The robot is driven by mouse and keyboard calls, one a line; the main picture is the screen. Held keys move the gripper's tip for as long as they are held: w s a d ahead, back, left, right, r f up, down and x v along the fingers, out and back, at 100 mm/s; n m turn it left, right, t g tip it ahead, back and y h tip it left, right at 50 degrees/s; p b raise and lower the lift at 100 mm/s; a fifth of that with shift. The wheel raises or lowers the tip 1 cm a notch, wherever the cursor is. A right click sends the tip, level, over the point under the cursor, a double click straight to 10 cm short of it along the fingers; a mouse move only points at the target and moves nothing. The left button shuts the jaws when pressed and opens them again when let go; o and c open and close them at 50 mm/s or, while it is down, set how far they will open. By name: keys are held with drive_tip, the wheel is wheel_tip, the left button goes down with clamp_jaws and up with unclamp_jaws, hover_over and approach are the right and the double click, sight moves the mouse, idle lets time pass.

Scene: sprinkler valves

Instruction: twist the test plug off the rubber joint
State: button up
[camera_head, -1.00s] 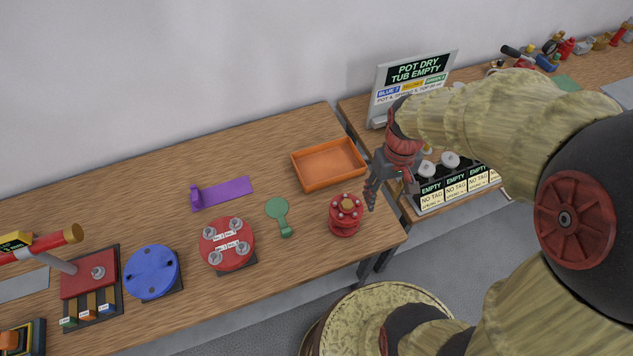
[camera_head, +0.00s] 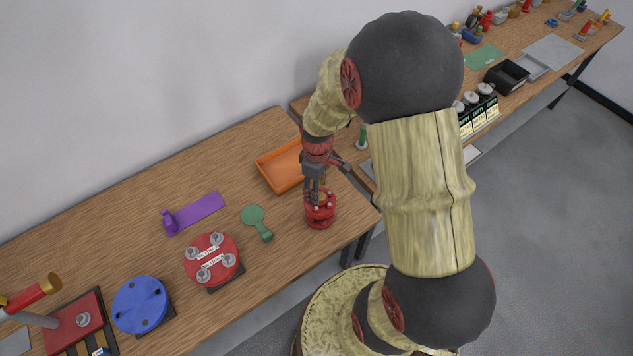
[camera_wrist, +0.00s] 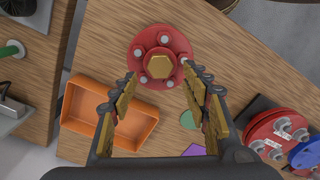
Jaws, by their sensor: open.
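The rubber joint appears as a red round flanged fitting (camera_head: 320,216) with pale bolts, standing upright near the table's front right corner. It also shows in the wrist view (camera_wrist: 137,50). A brass hexagonal plug (camera_wrist: 160,63) sits at its centre; I take this as the test plug. In the head view my gripper (camera_head: 313,193) points down just over the fitting and partly hides the plug. In the wrist view my gripper (camera_wrist: 159,78) is open, its fingers on either side below the plug in the picture. I see no contact with the plug.
An orange tray (camera_head: 275,176) lies close behind and left of the fitting. A green paddle-shaped piece (camera_head: 253,216), a red disc with knobs (camera_head: 197,271), a blue disc (camera_head: 140,305) and a purple piece (camera_head: 198,212) lie to the left. A second table stands behind right.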

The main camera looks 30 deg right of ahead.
drive_tip(key=shift+f, duration=1.55)
drive_tip(key=shift+c, duration=0.4)
drive_tip(key=shift+s, duration=0.1)
clamp_jaws()
drive_tip(key=shift+a+n, duration=0.1)
drive_tip(key=shift+n, duration=1.2)
drive_tip(key=shift+s, duration=0.1)
drive_tip(key=shift+n, duration=1.3)
